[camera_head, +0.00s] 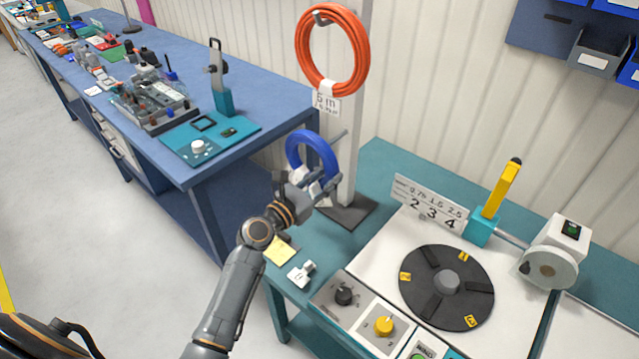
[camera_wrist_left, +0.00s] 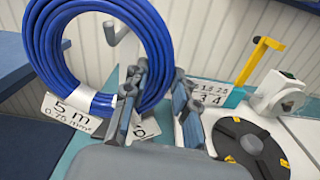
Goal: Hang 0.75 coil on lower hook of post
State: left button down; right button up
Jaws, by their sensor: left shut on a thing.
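The blue coil (camera_head: 318,146) is held upright beside the post (camera_head: 354,120). In the left wrist view the coil (camera_wrist_left: 38,50) carries a tag (camera_wrist_left: 72,115) reading 5 m, 0.75 mm². My left gripper (camera_head: 318,186) is shut on the coil's lower part; its fingers also show in the wrist view (camera_wrist_left: 158,98). The lower hook (camera_head: 339,137) sticks out at the coil's right edge in the head view. A pale hook end (camera_wrist_left: 110,33) shows within the ring opening in the wrist view; I cannot tell whether it passes through. My right gripper is not in view.
An orange coil (camera_head: 302,45) with a 5 m tag hangs on the post's upper hook (camera_head: 321,17). A black turntable (camera_head: 420,281), a number plate (camera_head: 429,203) and a yellow lever (camera_head: 502,186) stand to the right. A blue workbench (camera_head: 165,70) is left.

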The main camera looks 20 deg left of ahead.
pick_arm(q)
jog(key=shift+x, duration=1.15)
jog(key=w+f+b, duration=0.1)
jog(key=w+d+b, duration=0.1)
jog(key=w+f+b, duration=0.1)
jog(key=w+b, duration=0.1)
jog(key=shift+d+f, duration=0.25)
jog(key=shift+f, duration=0.05)
jog(key=shift+c, duration=1.7)
grip_release()
jog(key=shift+s+f, duration=0.1)
